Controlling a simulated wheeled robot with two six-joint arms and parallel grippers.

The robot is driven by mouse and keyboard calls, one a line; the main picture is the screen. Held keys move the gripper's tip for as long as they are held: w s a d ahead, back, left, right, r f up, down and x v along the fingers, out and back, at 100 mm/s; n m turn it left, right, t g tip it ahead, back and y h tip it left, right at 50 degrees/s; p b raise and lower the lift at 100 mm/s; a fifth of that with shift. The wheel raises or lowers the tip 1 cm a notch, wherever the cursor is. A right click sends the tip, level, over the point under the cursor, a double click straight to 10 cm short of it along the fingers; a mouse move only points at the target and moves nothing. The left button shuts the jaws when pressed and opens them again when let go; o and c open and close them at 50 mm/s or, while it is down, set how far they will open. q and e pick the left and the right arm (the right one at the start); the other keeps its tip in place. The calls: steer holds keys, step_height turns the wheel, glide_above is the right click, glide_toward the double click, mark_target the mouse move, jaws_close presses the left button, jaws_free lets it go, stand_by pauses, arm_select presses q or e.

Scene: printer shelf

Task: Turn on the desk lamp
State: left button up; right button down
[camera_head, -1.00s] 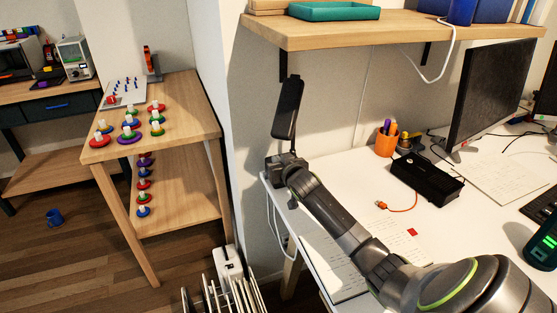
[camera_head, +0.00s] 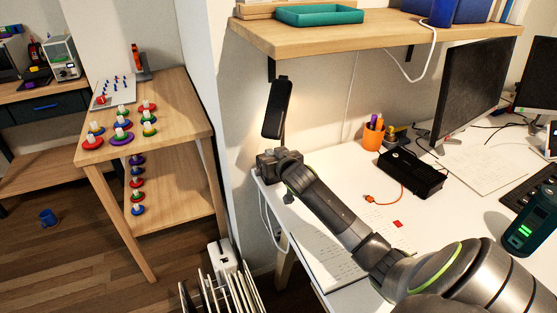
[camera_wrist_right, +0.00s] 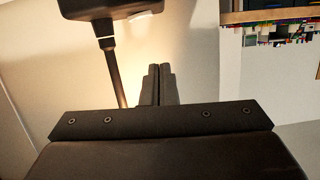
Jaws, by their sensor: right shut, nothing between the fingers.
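The desk lamp's black head (camera_head: 277,107) stands above the left back corner of the white desk, close to the wall. In the right wrist view, its dark head (camera_wrist_right: 92,8) is at the top and its thin stem (camera_wrist_right: 115,75) runs down left of my fingers. A pale patch shows under the head, and warm light lies on the wall below it. My right gripper (camera_wrist_right: 159,69) is shut and empty, its fingertips below the lamp head and right of the stem. In the head view it (camera_head: 278,163) hides the lamp's lower part. My left gripper is out of view.
The white desk (camera_head: 330,165) holds an orange pen cup (camera_head: 373,138), a black box (camera_head: 411,175) with an orange cable, papers and a monitor (camera_head: 474,85). A wooden shelf (camera_head: 400,38) overhangs the desk. A wooden side table (camera_head: 180,110) with coloured pieces stands left.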

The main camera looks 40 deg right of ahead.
steer(key=shift+v, duration=2.9)
steer(key=shift+a, duration=0.15)
